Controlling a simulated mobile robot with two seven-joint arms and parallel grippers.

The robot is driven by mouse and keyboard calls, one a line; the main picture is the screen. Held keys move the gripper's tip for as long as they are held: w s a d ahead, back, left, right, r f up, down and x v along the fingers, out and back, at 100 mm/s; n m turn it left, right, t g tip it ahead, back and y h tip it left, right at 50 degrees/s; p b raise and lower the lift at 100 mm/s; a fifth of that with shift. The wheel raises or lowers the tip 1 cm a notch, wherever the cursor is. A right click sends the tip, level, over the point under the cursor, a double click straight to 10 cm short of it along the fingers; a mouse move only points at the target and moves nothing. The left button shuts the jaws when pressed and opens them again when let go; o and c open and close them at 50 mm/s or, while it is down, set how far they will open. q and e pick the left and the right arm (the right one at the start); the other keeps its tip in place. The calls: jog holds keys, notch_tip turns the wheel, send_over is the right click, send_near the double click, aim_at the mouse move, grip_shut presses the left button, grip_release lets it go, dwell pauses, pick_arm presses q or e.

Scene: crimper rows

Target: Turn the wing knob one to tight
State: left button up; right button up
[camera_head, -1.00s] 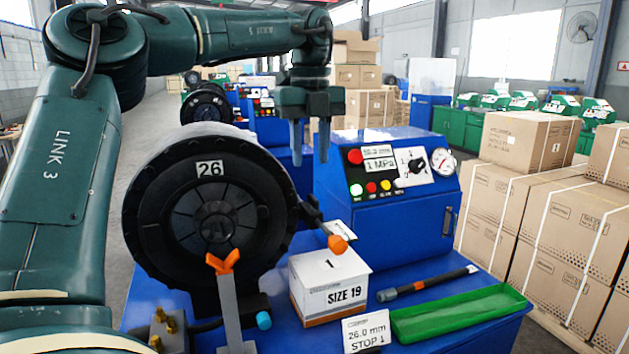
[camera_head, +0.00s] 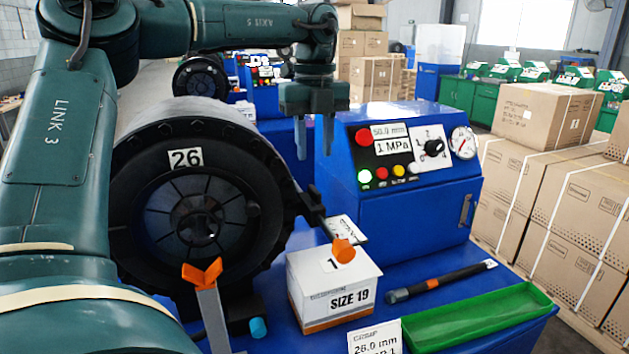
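An orange wing knob (camera_head: 202,272) sits on top of a grey upright bar in front of the black crimper head (camera_head: 190,215) labelled 26. A second orange knob (camera_head: 343,250) is on the end of a dark arm at the head's right side. My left gripper (camera_head: 315,150) points down above and behind the crimper head, beside the blue control box. Its two fingers are apart with nothing between them, clear of both knobs. My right gripper is not in view.
The blue control box (camera_head: 405,215) has buttons, a black selector (camera_head: 434,147) and a gauge (camera_head: 463,142). A SIZE 19 box (camera_head: 335,293), a black tool (camera_head: 440,282), a green tray (camera_head: 480,318) and a 26.0 mm card (camera_head: 375,338) are on the blue bench. Cartons (camera_head: 560,190) stand right.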

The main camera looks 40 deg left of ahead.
aim_at(315, 189)
pick_arm(q)
notch_tip(315, 189, down, 8)
jog(key=shift+r+p, duration=0.1)
jog(key=shift+p, duration=0.45)
jog(key=shift+c, duration=0.2)
grip_shut()
